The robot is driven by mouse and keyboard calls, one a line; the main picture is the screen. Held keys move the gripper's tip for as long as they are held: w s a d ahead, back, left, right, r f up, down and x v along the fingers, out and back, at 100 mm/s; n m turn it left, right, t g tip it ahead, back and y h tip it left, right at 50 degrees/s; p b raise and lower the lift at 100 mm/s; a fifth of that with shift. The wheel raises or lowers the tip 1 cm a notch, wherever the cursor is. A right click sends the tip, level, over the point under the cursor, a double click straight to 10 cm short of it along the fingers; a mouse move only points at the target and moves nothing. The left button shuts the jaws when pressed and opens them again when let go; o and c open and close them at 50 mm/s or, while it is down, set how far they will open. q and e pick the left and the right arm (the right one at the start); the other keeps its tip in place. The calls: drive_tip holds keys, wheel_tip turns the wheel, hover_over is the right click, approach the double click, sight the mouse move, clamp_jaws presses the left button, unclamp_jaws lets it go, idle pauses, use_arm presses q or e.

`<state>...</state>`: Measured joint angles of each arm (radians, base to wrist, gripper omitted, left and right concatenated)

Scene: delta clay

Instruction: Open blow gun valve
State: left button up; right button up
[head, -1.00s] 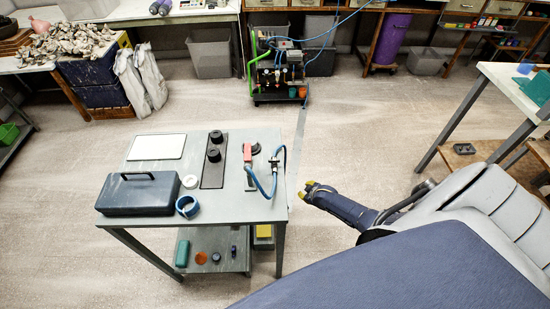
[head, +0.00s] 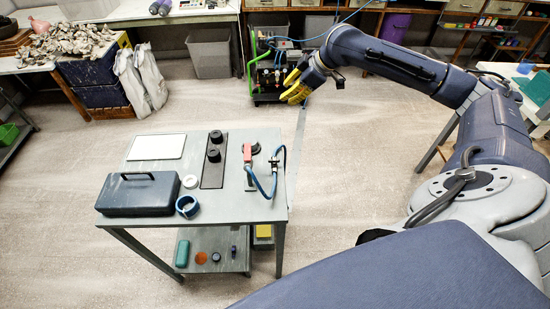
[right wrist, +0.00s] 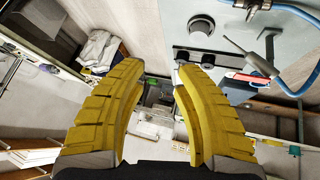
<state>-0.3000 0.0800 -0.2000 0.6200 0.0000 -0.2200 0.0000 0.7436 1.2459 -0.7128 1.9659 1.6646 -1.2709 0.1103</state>
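A red-handled piece (head: 248,153), which looks like the blow gun valve, stands at the right side of the grey table (head: 230,205). A blue hose (head: 271,190) loops beside it. In the right wrist view a red part (right wrist: 250,78) and the blue hose (right wrist: 293,12) show at the upper right. My right gripper (head: 290,87) has yellow fingers and is raised beyond the table's far right corner, apart from the valve. In the right wrist view its fingers (right wrist: 150,80) stand apart with nothing between them. My left gripper is not in view.
A dark toolbox (head: 140,193), a blue tape roll (head: 188,206), a white tray (head: 157,147) and a black strip with two knobs (head: 213,165) occupy the table. A wheeled machine with hoses (head: 268,75) stands behind. Floor right of the table is open.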

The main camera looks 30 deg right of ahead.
drive_tip(key=s+a+f+n+g, duration=0.2)
drive_tip(key=s+a+g, duration=0.25)
drive_tip(key=s, duration=0.55)
approach(274, 160)
drive_tip(key=shift+t+y, duration=0.3)
drive_tip(key=shift+t, duration=0.05)
drive_tip(key=x, duration=0.9)
drive_tip(key=shift+s+d+f, duration=0.2)
drive_tip(key=shift+s, duration=0.1)
clamp_jaws()
